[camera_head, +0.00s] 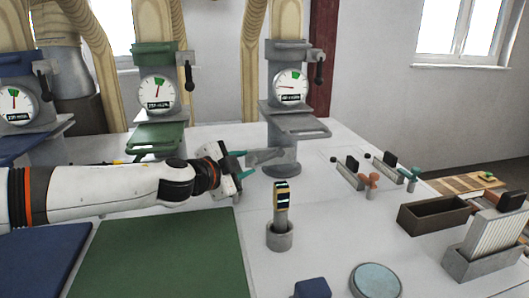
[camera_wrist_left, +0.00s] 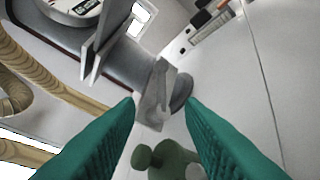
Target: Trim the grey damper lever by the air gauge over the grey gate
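The grey gate (camera_head: 300,124) is a flat grey tray-like plate on the grey station at centre right. Above it is the round air gauge (camera_head: 290,86), white with a green band near the top; its needle appears to point left, off the band. The grey damper lever (camera_head: 319,72), with a dark handle, hangs at the gauge's right side. My left gripper (camera_head: 241,165) is low, left of the station's column, beside a grey angled piece (camera_head: 266,156). In the left wrist view its green fingers (camera_wrist_left: 160,102) are apart, with that piece between or beyond the tips; contact is unclear. My right gripper is out of view.
A similar green station (camera_head: 155,95) and a blue one (camera_head: 17,100) stand to the left. A grey cup (camera_head: 280,236) holding a banded upright item stands in front.

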